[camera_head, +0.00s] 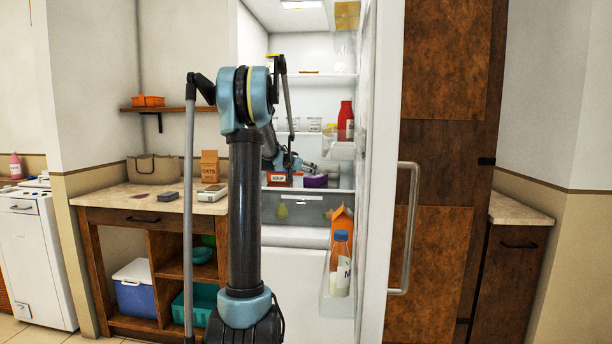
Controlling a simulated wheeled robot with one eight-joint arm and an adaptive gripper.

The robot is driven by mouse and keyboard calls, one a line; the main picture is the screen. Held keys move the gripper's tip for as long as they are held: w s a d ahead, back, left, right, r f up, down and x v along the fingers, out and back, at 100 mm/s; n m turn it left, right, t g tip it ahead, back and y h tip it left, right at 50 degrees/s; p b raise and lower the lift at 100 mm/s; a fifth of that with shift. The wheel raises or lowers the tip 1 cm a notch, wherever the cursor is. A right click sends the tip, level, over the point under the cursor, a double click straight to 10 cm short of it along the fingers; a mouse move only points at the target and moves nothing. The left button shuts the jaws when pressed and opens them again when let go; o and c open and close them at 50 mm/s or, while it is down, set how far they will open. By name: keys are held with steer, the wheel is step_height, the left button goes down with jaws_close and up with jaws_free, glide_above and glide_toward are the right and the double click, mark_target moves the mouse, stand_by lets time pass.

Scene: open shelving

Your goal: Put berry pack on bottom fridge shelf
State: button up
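The fridge stands open and my arm reaches into it. My gripper (308,167) is small and partly turned away, above the lowest open shelf (345,188). A small purple pack (316,181), which looks like the berry pack, is just below the gripper, at about that shelf's level. I cannot tell whether the fingers touch it or whether it rests on the shelf. A red soup container (279,179) stands just left of the purple pack. My arm hides part of the shelf's left side.
A clear drawer (310,211) with a pear sits below the shelf. The open door (375,120) on the right holds a red bottle (345,119), an orange carton (342,222) and a milk bottle (340,263). A wooden counter (120,195) stands at left.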

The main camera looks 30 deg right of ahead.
steer(key=s+a+f+n+y, duration=0.2)
steer(key=s+a, duration=0.4)
steer(key=a, duration=0.4)
steer(key=s+a+f+n+g+y, duration=0.1)
steer(key=s+a+f, duration=0.1)
steer(key=s+a, duration=0.6)
steer(key=s+a+f+n+y, duration=0.25)
steer(key=s+a, duration=0.25)
steer(key=a, duration=0.6)
steer(key=s+a+f+n+g+y, duration=0.1)
steer(key=s+a+f+n+y, duration=0.2)
steer(key=s+a+f, duration=0.6)
steer(key=s+a+f+n+g+y, duration=0.2)
steer(key=s+a+f, duration=0.8)
steer(key=s, duration=0.8)
steer(key=a+n+y, duration=0.1)
steer(key=a+n, duration=0.1)
steer(key=a, duration=0.1)
steer(key=shift+s+a+f, duration=0.15)
steer(key=shift+a+f, duration=0.05)
